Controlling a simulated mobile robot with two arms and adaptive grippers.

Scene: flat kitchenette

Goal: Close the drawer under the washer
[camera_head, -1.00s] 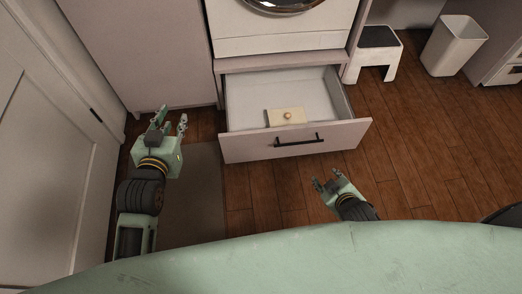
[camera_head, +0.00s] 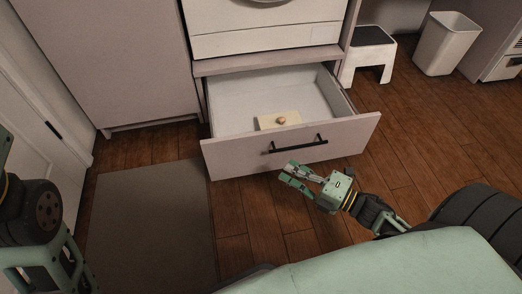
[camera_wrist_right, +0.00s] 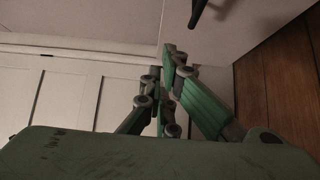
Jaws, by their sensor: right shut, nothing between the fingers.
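The drawer (camera_head: 230,156) under the washer (camera_head: 262,22) is pulled out, showing its pale inside. Its front has a dark bar handle (camera_head: 299,144). A small cream block with a round knob (camera_head: 280,121) lies inside. My right gripper (camera_head: 286,173) is just in front of and below the drawer front, near the handle, pointing left. Its fingers are shut and empty. In the right wrist view the fingertips (camera_wrist_right: 175,56) meet in front of the drawer front (camera_wrist_right: 225,28), with the handle (camera_wrist_right: 198,12) at the top edge. My left arm shows at the left edge; its fingers are outside the frame.
A grey mat (camera_head: 150,215) lies on the wooden floor left of the drawer. A white step stool (camera_head: 368,55) and a white bin (camera_head: 446,43) stand at the back right. A tall cabinet (camera_head: 110,60) is left of the washer. Floor to the right is clear.

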